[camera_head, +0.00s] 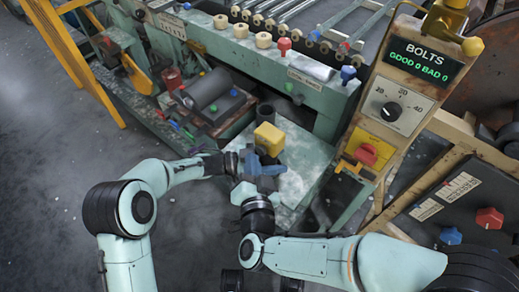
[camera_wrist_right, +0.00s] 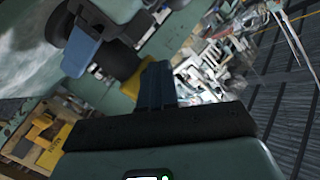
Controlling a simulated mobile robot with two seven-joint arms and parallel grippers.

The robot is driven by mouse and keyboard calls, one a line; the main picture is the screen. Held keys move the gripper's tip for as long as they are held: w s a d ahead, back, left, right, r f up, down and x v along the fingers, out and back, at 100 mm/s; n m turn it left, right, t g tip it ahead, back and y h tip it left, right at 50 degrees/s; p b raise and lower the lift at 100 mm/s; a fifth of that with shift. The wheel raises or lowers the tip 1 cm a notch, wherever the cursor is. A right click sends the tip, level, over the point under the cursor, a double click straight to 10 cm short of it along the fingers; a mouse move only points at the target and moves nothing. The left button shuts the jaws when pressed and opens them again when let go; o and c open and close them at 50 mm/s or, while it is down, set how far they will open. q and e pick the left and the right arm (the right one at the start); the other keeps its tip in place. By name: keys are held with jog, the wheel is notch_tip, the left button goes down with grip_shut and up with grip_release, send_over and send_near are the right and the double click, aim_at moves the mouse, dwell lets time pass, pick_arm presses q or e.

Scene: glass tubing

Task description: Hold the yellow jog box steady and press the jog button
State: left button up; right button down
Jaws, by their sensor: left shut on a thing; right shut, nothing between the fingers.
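The yellow jog box (camera_head: 269,138) is in the middle of the head view, above the pale green worktop. My left gripper (camera_head: 268,163), with blue fingers, is shut on it from below in the picture. My right gripper (camera_head: 252,165) is close beside the left one, shut and empty. In the right wrist view its blue fingers (camera_wrist_right: 156,84) are together, with a yellow patch of the box (camera_wrist_right: 147,63) just past their tips. A blue finger of my left gripper (camera_wrist_right: 82,48) shows at upper left there. The jog button cannot be made out, and I cannot tell whether the right fingertips touch the box.
A pale green worktop (camera_head: 297,178) lies under the grippers. The roller conveyor frame (camera_head: 255,55) runs behind. A panel with a BOLTS display (camera_head: 418,62), dial and red button (camera_head: 366,154) stands at right.

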jog(key=shift+s+a, duration=0.2)
jog(key=shift+s, duration=0.05)
jog(key=s+a, duration=0.1)
jog(key=s, duration=0.1)
jog(key=s+a, duration=0.2)
dwell(0.5)
dwell(1.4)
pick_arm(q)
jog(key=o, duration=1.4)
jog(key=a, duration=0.4)
jog(key=s+a, duration=0.1)
jog(key=a, duration=0.3)
jog(key=s+a, duration=0.1)
jog(key=a, duration=0.3)
pick_arm(e)
jog(key=shift+d, duration=0.1)
